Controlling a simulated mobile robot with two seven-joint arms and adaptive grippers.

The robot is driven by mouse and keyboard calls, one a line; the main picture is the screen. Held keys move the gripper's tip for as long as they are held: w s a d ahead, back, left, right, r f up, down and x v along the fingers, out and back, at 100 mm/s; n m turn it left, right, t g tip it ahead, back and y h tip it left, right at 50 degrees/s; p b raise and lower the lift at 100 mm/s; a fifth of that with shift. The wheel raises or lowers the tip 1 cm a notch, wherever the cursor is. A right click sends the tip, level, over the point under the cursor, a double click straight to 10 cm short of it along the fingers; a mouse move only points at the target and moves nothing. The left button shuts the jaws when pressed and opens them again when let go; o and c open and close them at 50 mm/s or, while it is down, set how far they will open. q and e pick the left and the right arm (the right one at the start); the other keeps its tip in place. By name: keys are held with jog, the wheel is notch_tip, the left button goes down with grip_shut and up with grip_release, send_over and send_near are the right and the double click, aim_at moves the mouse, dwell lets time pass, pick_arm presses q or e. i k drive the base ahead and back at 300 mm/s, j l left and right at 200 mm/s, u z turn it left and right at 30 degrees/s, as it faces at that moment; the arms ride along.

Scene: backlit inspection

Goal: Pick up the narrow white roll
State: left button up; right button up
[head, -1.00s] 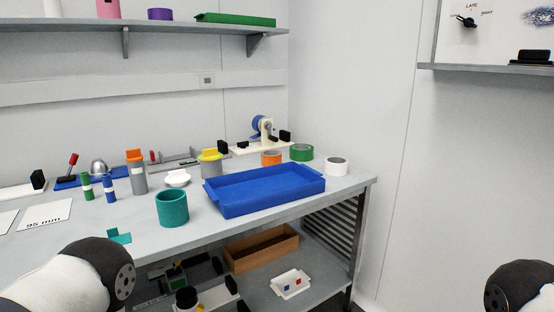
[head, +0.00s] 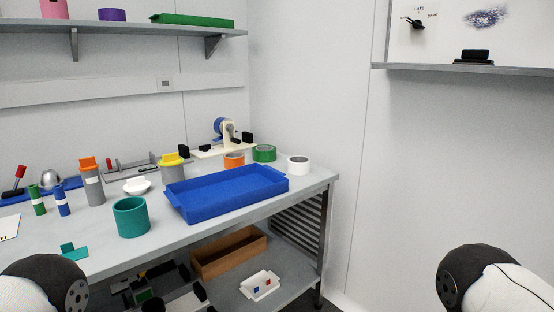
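The narrow white roll (head: 299,166) sits on the grey table near its right back corner. It lies flat, with its dark hole facing up. A green roll (head: 264,153) and an orange roll (head: 234,161) stand to its left. Parts of my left arm show at the bottom left and parts of my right arm at the bottom right. Neither gripper is in the picture, and both visible arm parts are well apart from the white roll.
A blue tray (head: 226,211) lies just left of and in front of the white roll. A teal cup (head: 131,217) stands further left. A tape dispenser (head: 222,133) is behind. The lower shelf holds a brown box (head: 229,257). Open floor room is at the right.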

aim_at(297, 165)
jog(key=i+l+u, duration=0.15)
jog(key=i+l, duration=0.25)
jog(key=i+l+u, duration=0.2)
jog(key=i+l, duration=0.2)
jog(key=i+l+u, duration=0.15)
jog(key=i+l, duration=0.2)
jog(key=l, duration=0.3)
